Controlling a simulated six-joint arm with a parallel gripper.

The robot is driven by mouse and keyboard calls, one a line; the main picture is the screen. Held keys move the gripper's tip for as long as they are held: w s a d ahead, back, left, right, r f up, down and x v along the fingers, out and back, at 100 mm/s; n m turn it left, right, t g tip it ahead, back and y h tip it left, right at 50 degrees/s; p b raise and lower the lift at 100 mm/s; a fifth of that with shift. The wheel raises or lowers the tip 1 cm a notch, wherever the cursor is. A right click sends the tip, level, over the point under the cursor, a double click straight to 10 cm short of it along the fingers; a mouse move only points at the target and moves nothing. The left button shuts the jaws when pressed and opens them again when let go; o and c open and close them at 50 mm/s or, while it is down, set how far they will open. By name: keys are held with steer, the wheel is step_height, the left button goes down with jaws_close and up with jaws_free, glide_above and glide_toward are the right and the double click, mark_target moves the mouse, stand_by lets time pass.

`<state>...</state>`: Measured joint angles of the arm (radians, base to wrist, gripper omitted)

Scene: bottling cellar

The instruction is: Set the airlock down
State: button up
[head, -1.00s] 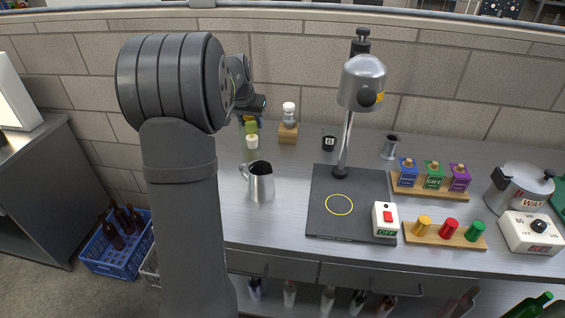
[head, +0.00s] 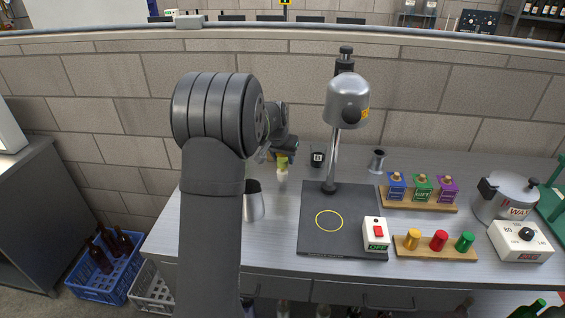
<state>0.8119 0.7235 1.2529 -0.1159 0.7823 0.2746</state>
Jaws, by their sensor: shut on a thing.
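My gripper (head: 281,155) is at the end of my dark arm, over the back of the bench, left of the lamp-like stand. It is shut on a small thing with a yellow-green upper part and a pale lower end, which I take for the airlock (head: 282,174). The airlock hangs upright below the jaws. I cannot tell whether its lower end touches the bench (head: 285,215). The fingertips are small and partly hidden by the wrist.
The black stand base (head: 345,240) with a yellow ring lies to the right. A metal jug (head: 254,203) is in front, partly behind my arm. Bare bench lies between jug and stand base.

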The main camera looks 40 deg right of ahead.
steer(key=shift+f, duration=0.95)
steer(key=shift+f, duration=0.1)
steer(key=o, duration=1.2)
steer(key=shift+o, duration=0.2)
steer(key=shift+a+r, duration=0.1)
steer(key=shift+r, duration=0.35)
steer(key=v, duration=1.1)
steer(key=shift+s+r, duration=0.1)
